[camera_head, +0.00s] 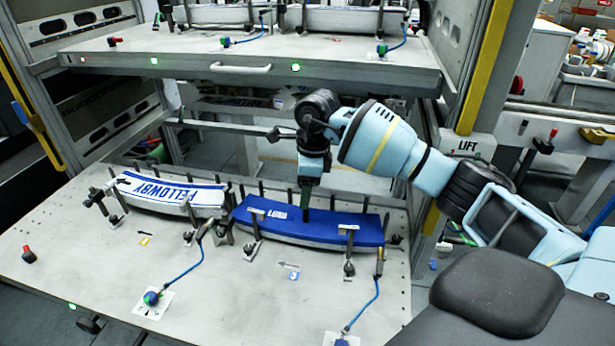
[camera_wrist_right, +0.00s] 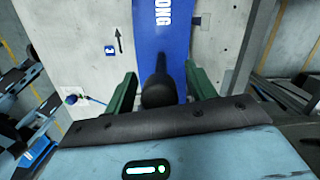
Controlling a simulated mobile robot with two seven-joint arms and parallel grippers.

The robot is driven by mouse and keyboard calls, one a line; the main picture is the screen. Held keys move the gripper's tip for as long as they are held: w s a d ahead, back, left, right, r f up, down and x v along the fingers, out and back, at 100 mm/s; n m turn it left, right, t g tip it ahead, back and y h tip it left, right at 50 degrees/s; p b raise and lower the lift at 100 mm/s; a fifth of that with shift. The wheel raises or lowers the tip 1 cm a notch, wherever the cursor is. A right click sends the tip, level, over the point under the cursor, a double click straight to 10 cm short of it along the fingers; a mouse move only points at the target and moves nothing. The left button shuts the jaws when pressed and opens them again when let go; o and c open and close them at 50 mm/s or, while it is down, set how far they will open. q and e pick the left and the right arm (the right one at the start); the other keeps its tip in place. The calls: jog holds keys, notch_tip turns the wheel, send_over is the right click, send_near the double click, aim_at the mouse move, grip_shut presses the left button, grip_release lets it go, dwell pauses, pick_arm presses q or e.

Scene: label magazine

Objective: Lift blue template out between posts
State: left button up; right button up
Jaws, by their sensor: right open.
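The blue template (camera_head: 318,229), a curved slab with white lettering, lies on the lower grey tray (camera_head: 240,280) in the head view. Upright posts stand along its back edge, and clamp posts (camera_head: 348,252) stand at its front. In the right wrist view, the blue template (camera_wrist_right: 167,50) runs up from between the fingers. My right gripper (camera_head: 306,207) points down over the middle of the template, its fingers apart. In the wrist view the open fingers (camera_wrist_right: 160,84) straddle the template's width, with a dark round part between them. Contact cannot be told. My left gripper is out of view.
A white template (camera_head: 172,194) with blue lettering lies left of the blue one. Blue cables (camera_head: 180,275) run to connectors on the tray. An upper shelf (camera_head: 250,55) with a handle hangs above and behind. The tray's front middle is mostly clear.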

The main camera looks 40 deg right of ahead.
jog(key=shift+f, duration=0.2)
grip_shut()
dwell(0.3)
jog(key=shift+w+r, duration=0.1)
jog(key=shift+r, duration=0.1)
